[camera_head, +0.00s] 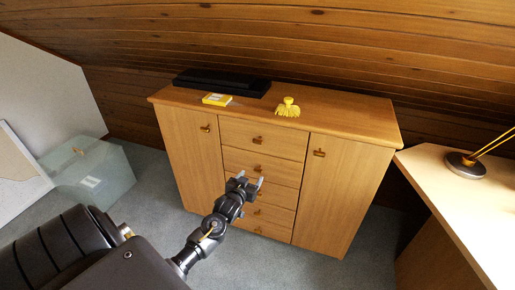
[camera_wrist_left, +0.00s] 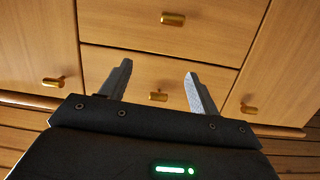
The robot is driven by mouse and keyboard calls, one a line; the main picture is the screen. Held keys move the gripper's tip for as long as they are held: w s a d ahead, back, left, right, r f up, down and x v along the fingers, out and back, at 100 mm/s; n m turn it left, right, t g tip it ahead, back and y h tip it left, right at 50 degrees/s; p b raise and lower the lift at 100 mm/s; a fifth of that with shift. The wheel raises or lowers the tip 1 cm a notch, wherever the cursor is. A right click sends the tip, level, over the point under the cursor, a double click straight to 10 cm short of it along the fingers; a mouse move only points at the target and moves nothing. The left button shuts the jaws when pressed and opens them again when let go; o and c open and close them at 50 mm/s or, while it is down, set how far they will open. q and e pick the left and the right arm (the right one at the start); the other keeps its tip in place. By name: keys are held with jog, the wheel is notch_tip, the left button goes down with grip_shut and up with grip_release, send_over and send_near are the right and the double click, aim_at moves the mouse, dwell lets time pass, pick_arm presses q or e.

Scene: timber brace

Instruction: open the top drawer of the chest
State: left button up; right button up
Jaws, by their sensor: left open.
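The wooden chest (camera_head: 181,142) stands against the plank wall with a column of several drawers between two doors. Its top drawer (camera_head: 284,143) is shut, flush with the front, and has a small brass handle (camera_head: 257,140). My left gripper (camera_head: 251,179) is open and empty, in front of the drawer column and lower than the top handle in the head view. The left wrist view looks upside down; there the top drawer's handle (camera_wrist_left: 158,97) shows between the open fingers of my left gripper (camera_wrist_left: 157,78), apart from them. My right gripper is not in view.
On the chest top lie a black flat box (camera_head: 222,82), a small yellow box (camera_head: 217,99) and a yellow object (camera_head: 288,108). A pale desk (camera_head: 462,205) stands at right, a translucent bin (camera_head: 95,175) at left. The carpet before the chest is clear.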

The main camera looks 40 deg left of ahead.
pick_arm(q)
jog(key=t+y, duration=0.1)
jog(key=t, duration=0.1)
send_near(258, 141)
jog(key=shift+n, duration=0.4)
jog(key=b+x, duration=0.1)
jog(key=x, duration=0.8)
jog(key=shift+a, duration=0.2)
jog(key=shift+x, duration=0.8)
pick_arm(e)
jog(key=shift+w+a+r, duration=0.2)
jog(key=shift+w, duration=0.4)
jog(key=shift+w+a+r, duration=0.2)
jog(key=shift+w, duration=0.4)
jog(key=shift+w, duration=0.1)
pick_arm(q)
grip_shut()
jog(key=shift+s+d, duration=0.15)
